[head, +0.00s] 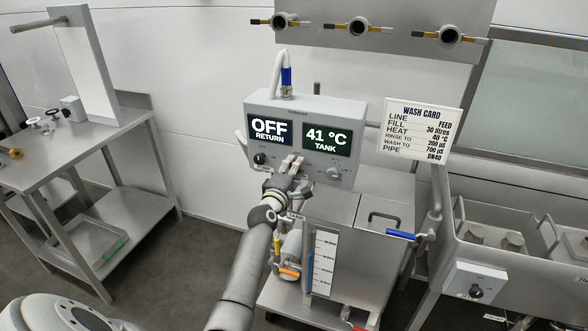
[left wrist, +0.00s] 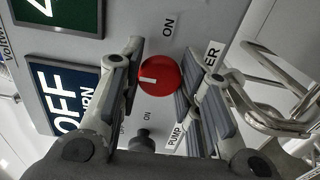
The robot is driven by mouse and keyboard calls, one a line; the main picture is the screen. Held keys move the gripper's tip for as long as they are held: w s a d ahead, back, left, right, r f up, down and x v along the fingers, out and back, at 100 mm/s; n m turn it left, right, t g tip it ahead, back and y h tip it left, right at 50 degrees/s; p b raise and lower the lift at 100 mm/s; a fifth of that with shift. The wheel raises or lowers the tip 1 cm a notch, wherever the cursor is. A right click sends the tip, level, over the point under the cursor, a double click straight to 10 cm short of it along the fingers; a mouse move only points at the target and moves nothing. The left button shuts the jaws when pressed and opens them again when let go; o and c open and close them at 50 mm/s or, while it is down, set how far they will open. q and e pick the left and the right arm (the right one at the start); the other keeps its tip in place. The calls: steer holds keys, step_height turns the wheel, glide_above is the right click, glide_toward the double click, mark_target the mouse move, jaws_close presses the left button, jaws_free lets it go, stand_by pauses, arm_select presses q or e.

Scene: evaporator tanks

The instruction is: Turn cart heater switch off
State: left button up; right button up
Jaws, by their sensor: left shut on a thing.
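The cart's control box (head: 306,110) has a display reading OFF RETURN (head: 271,130) and one reading 41 °C TANK (head: 325,141). In the left wrist view the red round heater switch (left wrist: 160,77) sits on its front, by a partly hidden label ending in "ER". Its white mark points to picture left; an ON label is above it. My left gripper (head: 291,165) is at the lower middle of the box, shut on the red switch with a finger on each side (left wrist: 157,85). The switch is hidden in the head view. My right gripper is not seen.
A black pump knob (left wrist: 144,138) is close below the red switch in the wrist view. A wash card (head: 420,130) stands at right. A steel table (head: 75,150) is at left, with open floor between.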

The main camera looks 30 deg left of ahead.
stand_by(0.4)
arm_select(q)
steer(key=o, duration=1)
steer(key=v, duration=1.2)
steer(key=shift+d, duration=0.1)
